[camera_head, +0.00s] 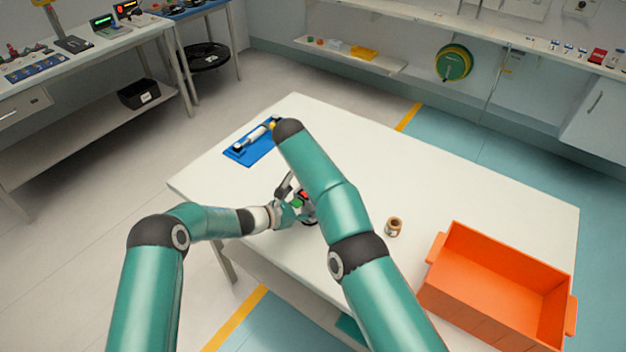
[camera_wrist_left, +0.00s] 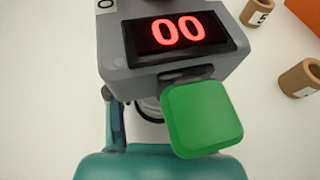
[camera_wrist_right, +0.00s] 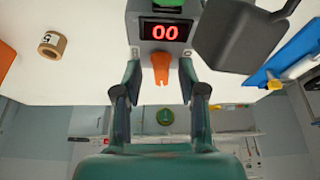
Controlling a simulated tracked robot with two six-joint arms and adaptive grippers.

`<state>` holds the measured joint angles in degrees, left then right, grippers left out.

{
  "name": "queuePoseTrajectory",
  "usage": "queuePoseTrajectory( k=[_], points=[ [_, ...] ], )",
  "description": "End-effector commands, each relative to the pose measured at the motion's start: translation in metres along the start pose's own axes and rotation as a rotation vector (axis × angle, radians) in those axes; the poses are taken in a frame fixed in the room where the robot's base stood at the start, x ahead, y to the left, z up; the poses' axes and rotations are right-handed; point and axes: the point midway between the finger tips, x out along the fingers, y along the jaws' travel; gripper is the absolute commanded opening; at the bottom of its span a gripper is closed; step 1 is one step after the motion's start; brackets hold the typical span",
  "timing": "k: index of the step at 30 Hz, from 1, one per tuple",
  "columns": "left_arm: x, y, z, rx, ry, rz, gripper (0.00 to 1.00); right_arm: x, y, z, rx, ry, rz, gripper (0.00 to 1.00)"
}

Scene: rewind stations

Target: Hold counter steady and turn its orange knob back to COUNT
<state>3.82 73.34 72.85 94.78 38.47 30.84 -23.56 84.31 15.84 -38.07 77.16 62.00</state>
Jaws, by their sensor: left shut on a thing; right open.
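The counter is a grey box with a red "00" display (camera_wrist_left: 178,31) and a green paddle (camera_wrist_left: 205,118) at its front. In the right wrist view its display (camera_wrist_right: 165,31) is upright, with the orange knob (camera_wrist_right: 162,92) below it. My left gripper (camera_head: 288,212) is shut at the counter; in the left wrist view one finger shows at the left, and the paddle hides much of the grip. My right gripper (camera_wrist_right: 162,84) is open, its fingers on either side of the knob, with gaps visible. In the head view my right arm hides most of the counter.
A cardboard roll (camera_head: 394,227) stands right of the counter; the left wrist view shows a second roll. An orange crate (camera_head: 440,290) is at the table's right. A blue tray (camera_head: 240,155) with a tool lies at the left. The table's back middle is clear.

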Motion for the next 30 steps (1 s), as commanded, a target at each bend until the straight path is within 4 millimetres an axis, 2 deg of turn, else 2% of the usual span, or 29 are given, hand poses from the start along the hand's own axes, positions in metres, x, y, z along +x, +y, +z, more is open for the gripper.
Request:
queuePoseTrajectory(
  k=[8,15,21,30],
  points=[
    [0.0,0.0,0.0,0.0,0.0,0.0,0.09,-0.028,0.0,-0.001,-0.001,0.001,-0.002,0.41],
    [0.0,0.0,0.0,0.0,0.0,-0.001,0.09,-0.077,-0.001,-0.001,0.001,0.003,-0.004,0.41],
    [0.0,0.0,0.0,0.0,0.0,-0.001,0.09,-0.107,-0.001,0.0,0.0,0.002,-0.002,0.41],
    [0.0,0.0,0.0,0.001,0.0,-0.001,0.09,-0.118,0.0,0.0,0.0,0.0,0.0,0.41]
  ],
)
